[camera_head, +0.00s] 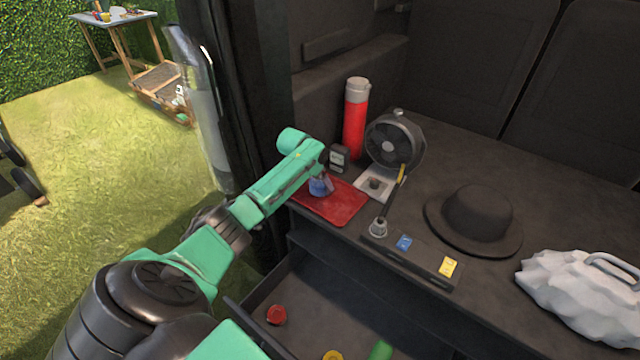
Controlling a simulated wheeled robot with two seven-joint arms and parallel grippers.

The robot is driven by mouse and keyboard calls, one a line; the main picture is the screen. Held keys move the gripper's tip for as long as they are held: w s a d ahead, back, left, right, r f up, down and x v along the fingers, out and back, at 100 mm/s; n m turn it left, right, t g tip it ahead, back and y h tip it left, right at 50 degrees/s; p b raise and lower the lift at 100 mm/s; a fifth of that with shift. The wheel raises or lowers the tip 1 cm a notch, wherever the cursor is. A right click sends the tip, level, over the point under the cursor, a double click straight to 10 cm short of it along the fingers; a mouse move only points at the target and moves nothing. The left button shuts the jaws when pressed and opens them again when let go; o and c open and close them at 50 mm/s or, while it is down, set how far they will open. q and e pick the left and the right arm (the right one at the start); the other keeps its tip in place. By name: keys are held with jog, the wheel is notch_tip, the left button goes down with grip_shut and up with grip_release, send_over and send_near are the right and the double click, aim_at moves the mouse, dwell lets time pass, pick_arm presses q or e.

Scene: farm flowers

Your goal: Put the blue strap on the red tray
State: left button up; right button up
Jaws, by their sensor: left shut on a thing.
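The red tray (345,206) lies flat on the dark deck of the vehicle's cargo area. My left arm reaches in from the lower left, and my left gripper (327,182) points down at the tray's back left part. It is shut on a small blue thing, which looks like the blue strap (317,187). The gripper partly hides the strap. I cannot tell whether the strap touches the tray or is just above it. My right gripper is not in view.
A red bottle (354,118), a small dark box (339,158) and a fan (393,140) stand behind the tray. A black hat (475,217) and a white bag (575,297) lie to the right. An open drawer (318,290) is below in front.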

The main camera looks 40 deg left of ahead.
pick_arm(q)
jog(key=shift+f, duration=0.5)
jog(key=o, duration=1.5)
jog(key=shift+f, duration=0.1)
jog(key=shift+o, duration=0.2)
jog(key=shift+s+r, duration=0.15)
jog(key=shift+r, duration=0.4)
jog(key=p+v, duration=0.1)
jog(key=v, duration=1)
jog(key=shift+s, duration=0.1)
